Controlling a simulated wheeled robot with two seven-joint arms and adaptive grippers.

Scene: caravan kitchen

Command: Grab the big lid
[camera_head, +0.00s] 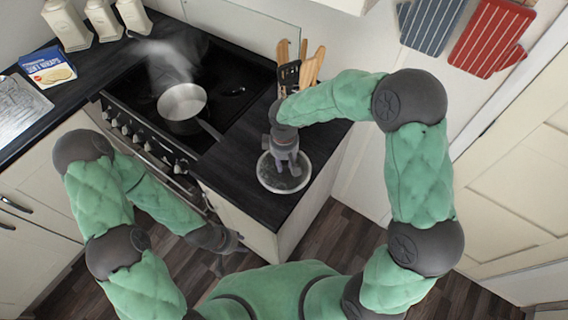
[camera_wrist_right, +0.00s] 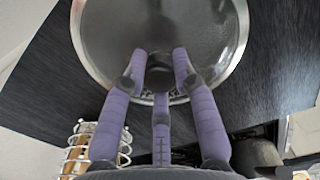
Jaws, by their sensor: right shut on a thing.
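The big lid (camera_head: 270,178) is a round dark glass disc with a shiny metal rim. It lies on the black counter right of the hob, and it fills the top of the right wrist view (camera_wrist_right: 160,25). My right gripper (camera_head: 286,164) comes down on it from above. In the wrist view its purple fingers (camera_wrist_right: 160,72) close around the dark knob at the lid's middle, which they partly hide. I cannot tell whether the lid is lifted off the counter. My left gripper (camera_head: 230,252) hangs low in front of the oven, away from the lid; its fingers are too small to judge.
A steaming pot (camera_head: 181,103) stands on the hob (camera_head: 225,85), its handle pointing toward the lid. A holder with wooden utensils (camera_head: 312,68) stands behind my right gripper. A blue box (camera_head: 48,68) and white canisters (camera_head: 103,20) stand at the left. Open floor lies before the counter.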

